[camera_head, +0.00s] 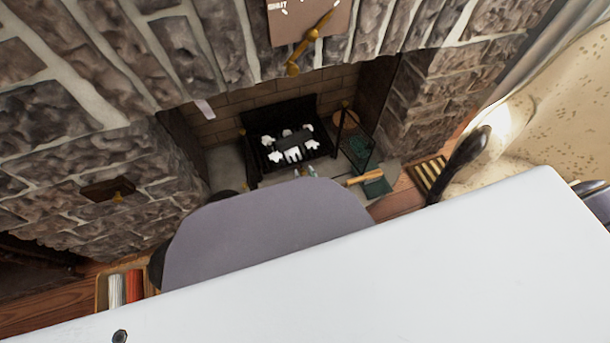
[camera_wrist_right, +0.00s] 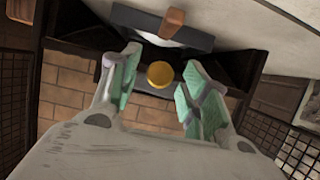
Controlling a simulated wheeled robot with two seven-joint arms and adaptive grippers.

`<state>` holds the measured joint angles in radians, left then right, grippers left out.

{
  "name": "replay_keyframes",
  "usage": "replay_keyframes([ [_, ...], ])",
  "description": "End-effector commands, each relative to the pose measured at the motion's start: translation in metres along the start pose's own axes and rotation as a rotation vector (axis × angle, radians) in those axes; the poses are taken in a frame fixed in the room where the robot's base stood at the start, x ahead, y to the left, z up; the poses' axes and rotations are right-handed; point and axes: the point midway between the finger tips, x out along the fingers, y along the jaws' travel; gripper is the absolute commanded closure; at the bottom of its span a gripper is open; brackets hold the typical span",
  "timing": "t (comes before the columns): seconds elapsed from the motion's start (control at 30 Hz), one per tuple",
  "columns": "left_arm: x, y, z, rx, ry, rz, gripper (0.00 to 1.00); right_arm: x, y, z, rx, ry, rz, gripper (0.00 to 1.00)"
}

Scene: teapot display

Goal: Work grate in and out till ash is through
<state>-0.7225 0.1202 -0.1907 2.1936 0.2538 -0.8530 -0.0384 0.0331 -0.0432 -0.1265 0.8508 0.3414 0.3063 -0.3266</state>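A black grate (camera_head: 290,135) sits in the stone fireplace, with white ash-like pieces (camera_head: 292,152) and a dark piece on it. My right gripper (camera_head: 305,171) is at the front of the hearth, mostly hidden by my grey wrist in the head view. In the right wrist view, its green-padded fingers (camera_wrist_right: 155,88) are apart. A round brass knob (camera_wrist_right: 160,74) shows between them, with a gap on each side. I cannot tell how deep the knob lies between the fingers, or what it is fixed to. My left gripper is not in view.
A wooden handle (camera_head: 364,178) and a dark wire-sided box (camera_head: 357,150) are right of the grate. A brass lever on a wall plate (camera_head: 108,189) is at left. A dial panel (camera_head: 310,22) hangs above. A box with red and white sticks (camera_head: 122,290) stands lower left.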

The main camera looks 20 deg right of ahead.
Motion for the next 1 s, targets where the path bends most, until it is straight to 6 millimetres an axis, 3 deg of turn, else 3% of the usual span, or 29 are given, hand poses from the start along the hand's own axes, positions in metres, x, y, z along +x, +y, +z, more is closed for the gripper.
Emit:
replay_keyframes([
  [0.47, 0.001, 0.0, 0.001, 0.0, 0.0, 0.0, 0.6, -0.002, 0.0, -0.001, 0.001, 0.001, 0.0, 0.53],
  [1.0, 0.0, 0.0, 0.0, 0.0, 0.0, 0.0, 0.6, -0.031, 0.0, 0.0, 0.001, 0.0, 0.001, 0.53],
])
